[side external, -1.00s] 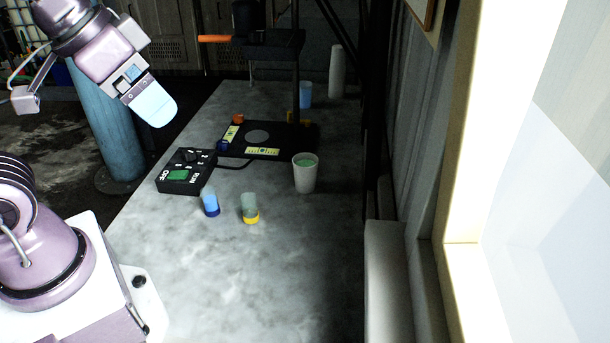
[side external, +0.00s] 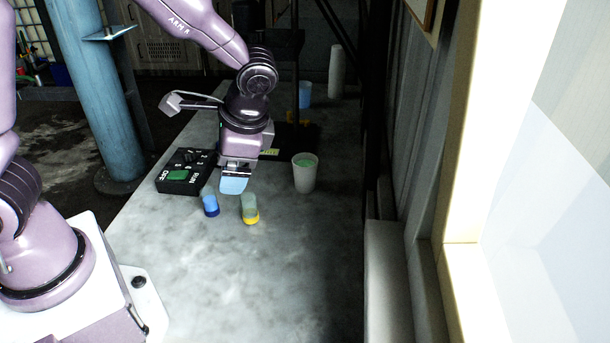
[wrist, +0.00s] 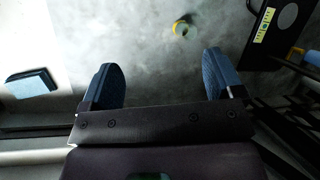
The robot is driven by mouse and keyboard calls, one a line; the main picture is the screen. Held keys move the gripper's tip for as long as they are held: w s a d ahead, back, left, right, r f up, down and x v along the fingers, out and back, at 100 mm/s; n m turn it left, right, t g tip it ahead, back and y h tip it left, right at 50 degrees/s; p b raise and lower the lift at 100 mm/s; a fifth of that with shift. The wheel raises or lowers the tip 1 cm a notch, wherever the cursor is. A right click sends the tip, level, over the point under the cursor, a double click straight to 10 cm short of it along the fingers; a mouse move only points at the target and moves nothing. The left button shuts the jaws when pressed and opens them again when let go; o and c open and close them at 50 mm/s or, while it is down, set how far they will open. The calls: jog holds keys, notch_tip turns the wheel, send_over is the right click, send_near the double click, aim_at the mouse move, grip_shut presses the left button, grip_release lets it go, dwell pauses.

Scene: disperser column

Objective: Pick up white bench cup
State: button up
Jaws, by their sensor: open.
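The white bench cup (side external: 305,178) stands upright on the grey bench with green contents showing inside its rim. My gripper (side external: 234,186) is to the left of the cup in the side view, pointing down above the bench and apart from the cup. In the wrist view my gripper (wrist: 162,80) has its two blue fingers wide apart with nothing between them. I cannot make out the cup in the wrist view; a greenish sliver at its bottom edge is too small to identify.
A black control box (side external: 177,181) lies to the left. A blue cup (side external: 305,94) is farther back. The front bench is clear; a wall runs along the right.

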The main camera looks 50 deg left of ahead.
jog(key=w+a+f+m+y, duration=0.2)
jog(key=w+f+m+y, duration=0.25)
jog(key=f, duration=0.25)
jog(key=m+t+y, duration=0.8)
jog(key=m+t, duration=0.1)
jog(key=m, duration=0.4)
send_over(308, 178)
jog(key=v, duration=0.5)
notch_tip(308, 178, down, 3)
notch_tip(308, 178, down, 8)
jog(key=shift+w+r, duration=0.1)
jog(key=shift+w+a+f+n+g, duration=0.1)
jog(key=shift+a+f+n+g, duration=0.15)
jog(key=shift+a+g, duration=0.05)
jog(key=shift+x, duration=3.45)
jog(key=c, duration=1.1)
